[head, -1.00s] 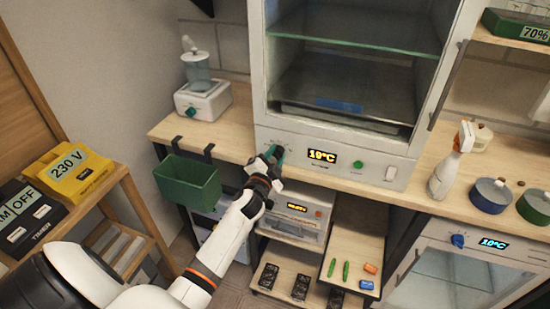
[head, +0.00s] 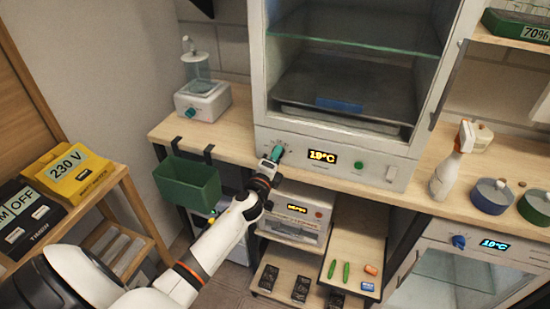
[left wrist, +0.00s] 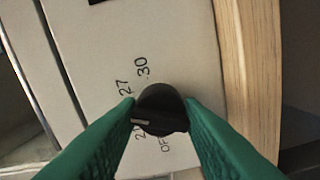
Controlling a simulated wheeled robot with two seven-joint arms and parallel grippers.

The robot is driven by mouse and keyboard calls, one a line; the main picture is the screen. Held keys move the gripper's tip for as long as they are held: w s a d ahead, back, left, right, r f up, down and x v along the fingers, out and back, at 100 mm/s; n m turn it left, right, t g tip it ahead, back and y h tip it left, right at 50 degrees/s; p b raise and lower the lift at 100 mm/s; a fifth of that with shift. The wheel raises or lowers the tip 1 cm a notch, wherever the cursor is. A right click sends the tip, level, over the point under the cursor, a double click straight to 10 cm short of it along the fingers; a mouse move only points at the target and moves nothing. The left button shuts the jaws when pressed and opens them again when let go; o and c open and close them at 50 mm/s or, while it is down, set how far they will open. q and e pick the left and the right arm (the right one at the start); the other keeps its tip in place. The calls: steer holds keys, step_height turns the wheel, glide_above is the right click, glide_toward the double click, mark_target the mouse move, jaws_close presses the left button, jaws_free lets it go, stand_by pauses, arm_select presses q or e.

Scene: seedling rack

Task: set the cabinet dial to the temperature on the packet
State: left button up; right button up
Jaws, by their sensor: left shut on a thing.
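The cabinet (head: 390,150) stands on the bench with a front panel carrying a lit display (head: 322,157) that reads 19°C. My left gripper (head: 276,153) is at the panel, left of the display, and hides the dial in the head view. In the left wrist view, the dark round dial (left wrist: 161,104) sits between the two green fingers, which are shut on it. Printed marks 27, 30 and OFF show around the dial; another number is partly covered. A pale line on the dial points left, toward that covered number. I cannot make out a packet with a readable temperature. My right gripper is out of view.
A green bin (head: 188,181) hangs at the bench edge, left of my arm. A spray bottle (head: 452,165) and a blue round container (head: 491,196) stand on the bench at right. Below, a shelf (head: 352,246) holds small green, orange and blue items.

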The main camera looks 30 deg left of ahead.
arm_select(q)
steer(key=shift+m, duration=1.4)
steer(key=shift+f+m, duration=0.1)
steer(key=shift+m, duration=0.2)
steer(key=o, duration=1)
steer(key=shift+c, duration=0.2)
steer(key=shift+s, duration=0.15)
steer(key=b+v, duration=0.1)
steer(key=v, duration=1)
steer(key=shift+s, duration=0.4)
